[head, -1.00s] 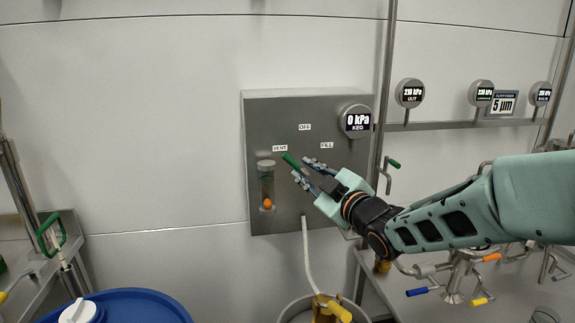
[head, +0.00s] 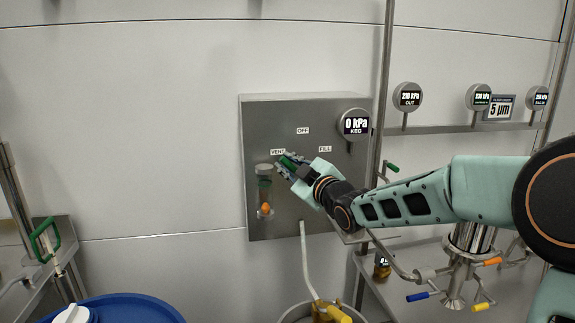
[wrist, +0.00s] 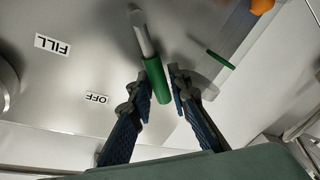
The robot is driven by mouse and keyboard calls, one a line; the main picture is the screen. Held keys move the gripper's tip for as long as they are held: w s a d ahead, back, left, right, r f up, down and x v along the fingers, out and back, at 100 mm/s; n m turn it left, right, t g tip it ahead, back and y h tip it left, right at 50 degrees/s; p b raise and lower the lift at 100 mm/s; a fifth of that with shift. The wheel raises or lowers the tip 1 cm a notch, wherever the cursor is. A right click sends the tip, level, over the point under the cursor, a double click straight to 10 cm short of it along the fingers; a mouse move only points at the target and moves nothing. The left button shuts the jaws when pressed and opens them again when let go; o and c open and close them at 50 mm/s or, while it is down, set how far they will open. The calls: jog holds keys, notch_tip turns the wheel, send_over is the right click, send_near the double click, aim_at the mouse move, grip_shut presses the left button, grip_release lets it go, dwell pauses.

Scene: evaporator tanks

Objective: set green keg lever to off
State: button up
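The green keg lever (head: 289,161) is on the grey metal panel (head: 334,210), pointing up and left toward the VENT label (head: 278,152). The OFF label (head: 303,131) is above it and the FILL label (head: 325,149) to the right. My gripper (head: 286,165) is at the lever and partly hides it. In the wrist view, the green handle (wrist: 157,82) lies between the two open fingers (wrist: 158,88), with a small gap visible on the right side; contact on the left is unclear.
A round keg gauge (head: 355,124) reading 0 kPa sits at the panel's upper right. A sight tube with an orange ball (head: 266,209) is left of the lever. A vertical pipe (head: 380,130) stands right of the panel. A blue drum (head: 130,308) is at lower left.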

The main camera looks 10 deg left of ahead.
grip_shut()
jog(key=shift+d, duration=0.1)
jog(key=shift+w+d+r+m+t, duration=0.2)
jog(key=shift+d+r+m, duration=0.1)
jog(key=shift+m, duration=0.35)
jog(key=shift+w+d+r+m+t, duration=0.15)
jog(key=shift+d+m, duration=0.1)
jog(key=shift+m, duration=0.4)
jog(key=m, duration=0.1)
jog(key=d+m, duration=0.1)
jog(key=shift+w+d+r+m+t, duration=0.1)
jog(key=shift+w+r+m+t, duration=0.15)
jog(key=shift+m+t, duration=0.1)
jog(key=shift+w+d+r+m+t+b, duration=0.15)
jog(key=shift+w+d+m+t, duration=0.15)
jog(key=shift+m, duration=0.4)
jog(key=shift+w+d+m+t+b, duration=0.15)
jog(key=shift+d+m, duration=0.25)
jog(key=shift+m, duration=0.35)
jog(key=shift+w+d+r+m+t+b, duration=0.1)
jog(key=shift+d+m+t, duration=0.2)
jog(key=shift+m, duration=0.4)
jog(key=shift+d, duration=0.1)
jog(key=shift+o, duration=1.1)
grip_release()
